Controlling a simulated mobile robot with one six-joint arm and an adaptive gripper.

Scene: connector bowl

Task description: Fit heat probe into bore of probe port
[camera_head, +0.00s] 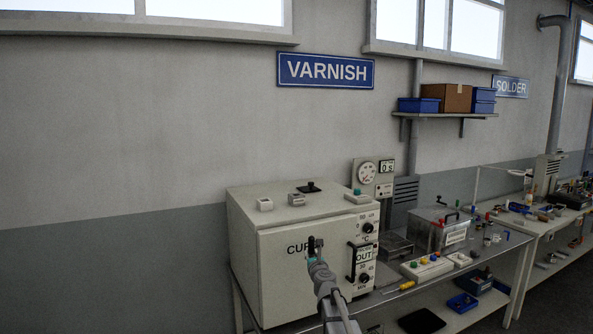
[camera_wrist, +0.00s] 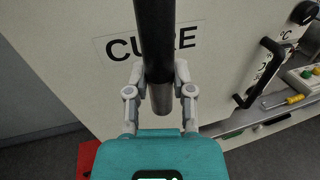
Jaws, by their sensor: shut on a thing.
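My gripper (camera_head: 316,258) is in front of the white curing oven (camera_head: 290,260), level with its "CURE" label. In the wrist view my gripper (camera_wrist: 160,82) is shut on the heat probe (camera_wrist: 154,35), a thick black rod with a bare metal end. The black part runs out of the top of that view, and the metal end shows just below the fingertips. The probe (camera_head: 312,242) shows small and dark in the head view. Small pale blocks (camera_head: 264,204) (camera_head: 297,199) and a black fitting (camera_head: 308,187) sit on the oven top. I cannot tell which is the probe port.
The oven door has a black handle (camera_head: 357,261) and knobs on its right. A round gauge (camera_head: 368,173) stands behind the oven. To the right, the bench holds a button box (camera_head: 426,268) and a metal tank (camera_head: 440,228). The air above the oven is clear.

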